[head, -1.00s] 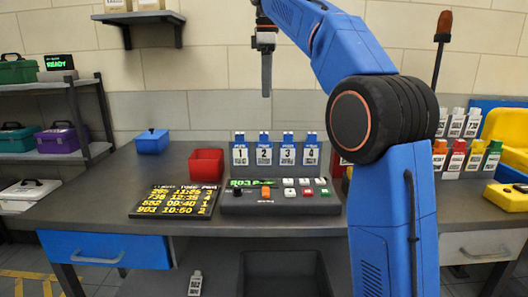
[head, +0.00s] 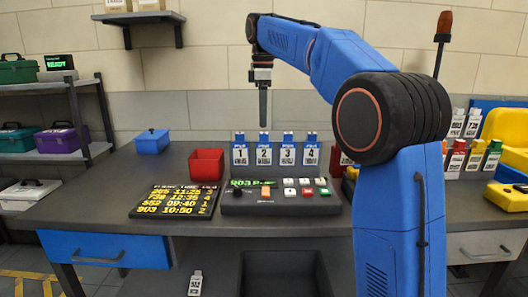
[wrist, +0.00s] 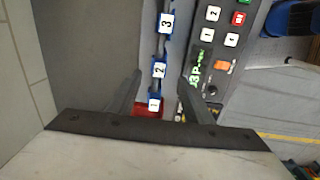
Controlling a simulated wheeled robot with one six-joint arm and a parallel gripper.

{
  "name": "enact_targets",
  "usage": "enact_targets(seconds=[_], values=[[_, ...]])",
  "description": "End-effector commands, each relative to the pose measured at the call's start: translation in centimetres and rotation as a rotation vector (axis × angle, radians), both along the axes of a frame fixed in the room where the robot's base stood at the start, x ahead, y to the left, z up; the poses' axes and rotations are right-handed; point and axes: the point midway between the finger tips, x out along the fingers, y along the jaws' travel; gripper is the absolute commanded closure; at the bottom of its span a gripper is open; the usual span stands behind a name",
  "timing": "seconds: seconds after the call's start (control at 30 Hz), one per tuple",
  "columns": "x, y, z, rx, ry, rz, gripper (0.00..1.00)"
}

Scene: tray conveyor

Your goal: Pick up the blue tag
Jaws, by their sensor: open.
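Several blue-topped tags with white number faces stand in a row at the back of the desk, behind the control panel. In the head view they are tag 1 (head: 240,153), tag 2 (head: 264,153), tag 3 (head: 287,153) and tag 4 (head: 311,154). My gripper (head: 263,106) is open and empty, pointing down above tag 2 and apart from the row. In the wrist view tag 1 (wrist: 155,103), tag 2 (wrist: 159,70) and tag 3 (wrist: 166,22) show between and beyond my fingers (wrist: 160,80).
The control panel (head: 290,207) stands in front of the tags, with a flight board (head: 174,203) to its left. A red bin (head: 206,164) and a blue box (head: 152,141) are left of the row. Red, orange, yellow and green tags (head: 475,158) stand at right.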

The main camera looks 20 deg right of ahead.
Motion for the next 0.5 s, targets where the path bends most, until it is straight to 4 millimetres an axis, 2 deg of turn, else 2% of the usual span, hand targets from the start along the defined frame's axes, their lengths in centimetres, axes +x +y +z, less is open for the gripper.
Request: enact_targets(seconds=[0.1, 0.37, 0.5], values=[[0.0, 0.0, -1.4, 0.000, 0.000, 0.000, 0.54], [0.2, -0.2, -2.9, 0.000, 0.000, 0.000, 0.54], [0.5, -0.4, -4.8, 0.000, 0.002, 0.000, 0.54]])
